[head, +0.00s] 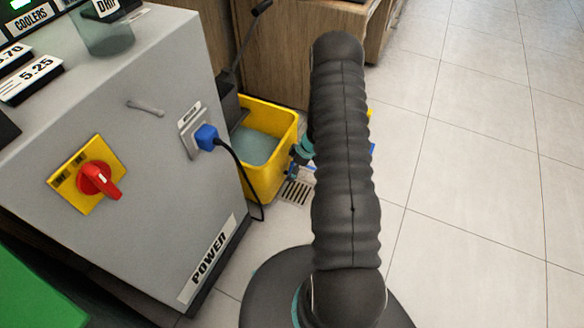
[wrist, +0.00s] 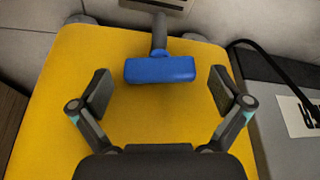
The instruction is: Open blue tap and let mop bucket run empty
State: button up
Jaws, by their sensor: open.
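The yellow mop bucket (head: 268,178) stands on the floor beside the grey machine and holds greyish water (head: 254,146). In the wrist view its yellow wall (wrist: 70,65) fills most of the picture. The blue tap (wrist: 160,69) has a bar-shaped handle lying crosswise on a grey stem at the bucket's edge. My gripper (wrist: 158,90) is open, with one finger on each side of the blue handle and a gap on both sides. In the head view my dark arm hides part of the bucket's right side, and the gripper is mostly hidden behind it.
A floor drain grate (head: 297,191) lies by the bucket. The grey machine (head: 120,180) stands to the left, with a red switch (head: 97,180) and a blue plug (head: 207,138) whose black cable hangs near the bucket. A wooden cabinet (head: 275,50) is behind. Tiled floor is free at right.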

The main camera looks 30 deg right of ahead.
jog(key=v, duration=1.2)
jog(key=shift+w, duration=0.1)
